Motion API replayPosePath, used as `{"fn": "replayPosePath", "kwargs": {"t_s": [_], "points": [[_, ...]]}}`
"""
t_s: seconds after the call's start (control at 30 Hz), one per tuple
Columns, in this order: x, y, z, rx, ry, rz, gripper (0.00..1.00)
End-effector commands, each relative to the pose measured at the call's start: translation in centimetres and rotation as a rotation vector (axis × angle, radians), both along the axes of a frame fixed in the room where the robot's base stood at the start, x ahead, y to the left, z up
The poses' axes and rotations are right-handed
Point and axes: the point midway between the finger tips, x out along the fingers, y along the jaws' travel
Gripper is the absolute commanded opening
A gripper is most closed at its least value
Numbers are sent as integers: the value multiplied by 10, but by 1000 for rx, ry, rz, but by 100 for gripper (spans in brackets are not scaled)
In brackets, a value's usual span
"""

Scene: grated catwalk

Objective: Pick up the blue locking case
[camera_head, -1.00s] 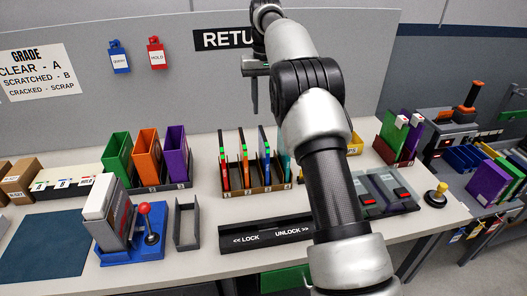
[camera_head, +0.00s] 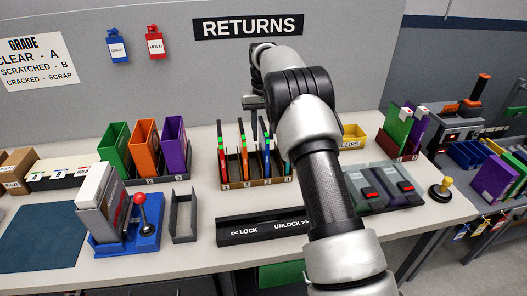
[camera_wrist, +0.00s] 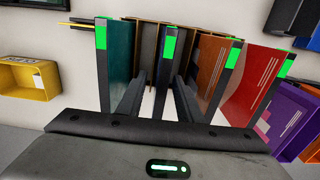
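The blue locking case (camera_head: 262,132) stands upright in a slotted rack (camera_head: 258,182), among red, orange and teal cases, each with a bright green tab. In the wrist view a dark-edged case with a green tab (camera_wrist: 169,43) stands second from the left, beside the teal case (camera_wrist: 119,55); its blue face hardly shows there. My gripper (camera_wrist: 160,92) is open, its two dark fingers apart on either side of that case's line. I cannot tell whether they touch it. In the head view my gripper (camera_head: 254,108) is above the rack, partly hidden by my arm.
Green, orange and purple bins (camera_head: 146,150) stand left of the rack. A black lock/unlock fixture (camera_head: 262,227) lies in front. The wall rises behind.

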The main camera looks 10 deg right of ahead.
Motion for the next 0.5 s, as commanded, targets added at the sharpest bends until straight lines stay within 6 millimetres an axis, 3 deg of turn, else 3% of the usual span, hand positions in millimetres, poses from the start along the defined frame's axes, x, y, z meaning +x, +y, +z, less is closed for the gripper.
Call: {"fn": "replayPosePath", "kwargs": {"t_s": [0.3,0.5], "points": [[-11,1,-43,0,3,-1,33],[-10,1,-50,0,0,-1,33]]}}
